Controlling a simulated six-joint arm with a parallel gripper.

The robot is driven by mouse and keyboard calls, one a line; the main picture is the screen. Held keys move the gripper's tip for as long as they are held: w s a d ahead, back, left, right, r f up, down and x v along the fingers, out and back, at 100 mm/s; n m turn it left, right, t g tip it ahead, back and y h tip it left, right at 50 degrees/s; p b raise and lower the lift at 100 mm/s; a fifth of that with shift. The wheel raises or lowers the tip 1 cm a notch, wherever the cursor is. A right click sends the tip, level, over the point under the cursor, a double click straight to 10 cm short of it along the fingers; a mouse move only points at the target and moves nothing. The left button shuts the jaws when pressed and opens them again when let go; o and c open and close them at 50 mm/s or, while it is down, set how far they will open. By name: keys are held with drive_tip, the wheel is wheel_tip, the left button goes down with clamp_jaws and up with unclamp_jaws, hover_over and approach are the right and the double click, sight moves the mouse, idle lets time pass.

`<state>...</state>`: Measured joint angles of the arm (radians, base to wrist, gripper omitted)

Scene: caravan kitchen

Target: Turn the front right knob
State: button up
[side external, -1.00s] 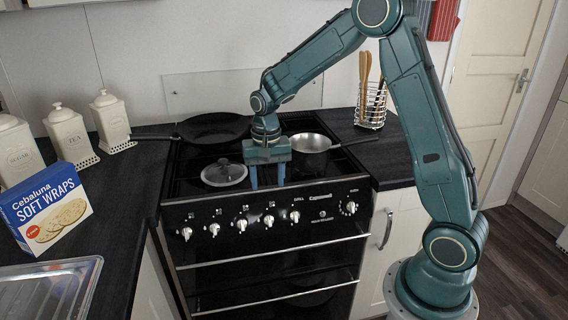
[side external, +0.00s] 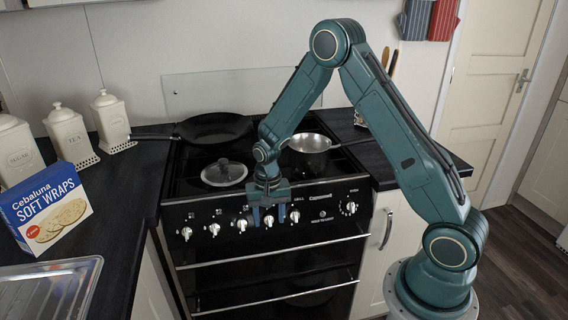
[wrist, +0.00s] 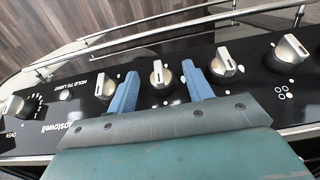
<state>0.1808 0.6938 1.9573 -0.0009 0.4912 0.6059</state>
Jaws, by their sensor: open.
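A row of silver knobs runs along the black front panel of the cooker. My gripper (side external: 268,216) hangs at this panel, pointing down, with its two blue fingers apart. In the wrist view, one knob (wrist: 160,74) stands between the open fingers (wrist: 160,92), with a gap on each side. In the side view that knob (side external: 268,222) is the one left of the rightmost of the close-set knobs (side external: 295,216). The markings are too small to tell which knob is the front right one.
Neighbouring knobs (wrist: 108,87) (wrist: 224,62) stand just outside the fingers. A glass lid (side external: 224,173), a black frying pan (side external: 214,128) and a saucepan (side external: 311,143) are on the hob. The oven handle rail (side external: 270,250) runs below the panel.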

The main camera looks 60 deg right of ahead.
drive_tip(key=shift+f, duration=0.3)
drive_tip(key=c, duration=1)
drive_tip(key=shift+o, duration=0.2)
drive_tip(key=g+h, duration=0.1)
drive_tip(key=n+g+h, duration=0.1)
drive_tip(key=shift+w+a+n+h, duration=0.15)
drive_tip(key=shift+a+n+h, duration=0.05)
drive_tip(key=shift+n+h, duration=0.1)
drive_tip(key=shift+f+n+g+h, duration=0.1)
drive_tip(key=shift+n+g+h, duration=0.75)
drive_tip(key=shift+h, duration=0.45)
drive_tip(key=shift+w, duration=0.1)
